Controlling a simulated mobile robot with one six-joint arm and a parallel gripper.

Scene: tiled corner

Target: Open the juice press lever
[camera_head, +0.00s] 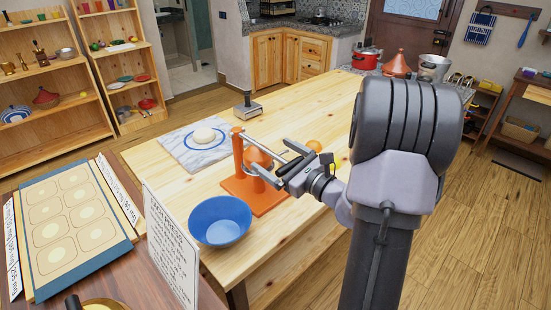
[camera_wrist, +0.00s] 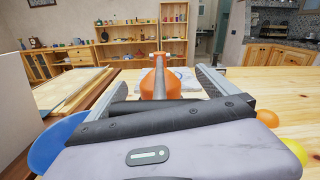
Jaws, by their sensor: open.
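The juice press shows in the head view with an orange base (camera_head: 262,197) on the wooden table, an upright orange post (camera_head: 238,152) and a rounded orange part beside it. A thin metal bar, apparently the lever (camera_head: 256,142), runs from the post's top toward my gripper. My gripper (camera_head: 267,153) is open at the press, one finger on each side of the bar. In the wrist view the orange press (camera_wrist: 160,78) stands between the open fingers (camera_wrist: 165,70). I cannot tell whether a finger touches it.
A blue bowl (camera_head: 220,221) stands left of the press, near the table edge. A white sign (camera_head: 170,245) stands in front of it. A marble board (camera_head: 190,150) with dough lies behind. Oranges (camera_head: 314,146) sit right of the press. The far table surface is mostly clear.

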